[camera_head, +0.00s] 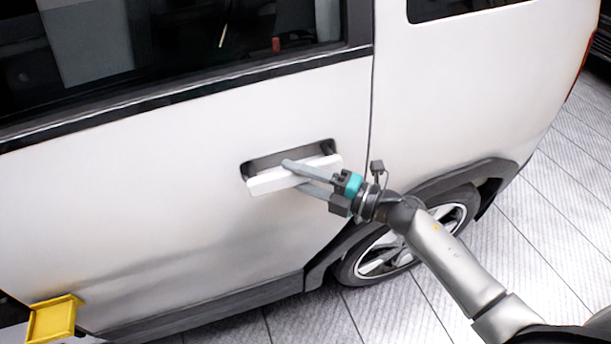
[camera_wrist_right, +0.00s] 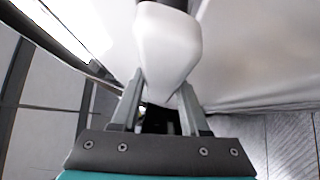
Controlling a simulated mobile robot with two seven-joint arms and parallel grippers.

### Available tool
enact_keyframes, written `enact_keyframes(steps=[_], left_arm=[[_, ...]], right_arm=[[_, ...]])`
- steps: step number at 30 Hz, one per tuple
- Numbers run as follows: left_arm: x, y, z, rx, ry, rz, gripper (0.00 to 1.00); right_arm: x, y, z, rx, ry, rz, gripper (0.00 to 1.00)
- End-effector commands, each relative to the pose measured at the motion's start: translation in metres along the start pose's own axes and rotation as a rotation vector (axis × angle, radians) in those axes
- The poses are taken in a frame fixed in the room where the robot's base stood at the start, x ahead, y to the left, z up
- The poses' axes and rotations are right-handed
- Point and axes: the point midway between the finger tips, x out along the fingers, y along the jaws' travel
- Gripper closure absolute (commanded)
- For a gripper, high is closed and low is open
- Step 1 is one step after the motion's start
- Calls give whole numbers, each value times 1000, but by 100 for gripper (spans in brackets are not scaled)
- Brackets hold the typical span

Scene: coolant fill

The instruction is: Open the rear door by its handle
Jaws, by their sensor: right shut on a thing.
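The rear door (camera_head: 180,190) of the white car fills the left and middle of the head view. Its seam with the rear body panel shows to the right of the handle, and no clear gap is visible there. The white door handle (camera_head: 265,183) sits in front of a dark recess. My right gripper (camera_head: 295,176) is shut on the handle, with one finger above it and one below. In the right wrist view the handle (camera_wrist_right: 168,45) lies between the two fingers (camera_wrist_right: 160,95). My left gripper is not in view.
The rear wheel (camera_head: 405,240) and its dark arch are below and right of the handle, close under my right arm. A yellow object (camera_head: 53,320) is at the bottom left. Paved floor (camera_head: 540,235) is free at the right.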

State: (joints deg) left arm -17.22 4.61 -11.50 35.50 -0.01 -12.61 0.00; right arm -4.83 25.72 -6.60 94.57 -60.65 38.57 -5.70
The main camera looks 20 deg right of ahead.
Motion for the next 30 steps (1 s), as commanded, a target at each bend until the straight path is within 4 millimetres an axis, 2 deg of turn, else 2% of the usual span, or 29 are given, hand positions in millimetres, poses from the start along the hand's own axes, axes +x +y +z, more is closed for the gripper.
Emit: enact_keyframes(steps=[30], left_arm=[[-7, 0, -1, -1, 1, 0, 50]], right_arm=[[-13, -1, -13, 2, -3, -4, 100]])
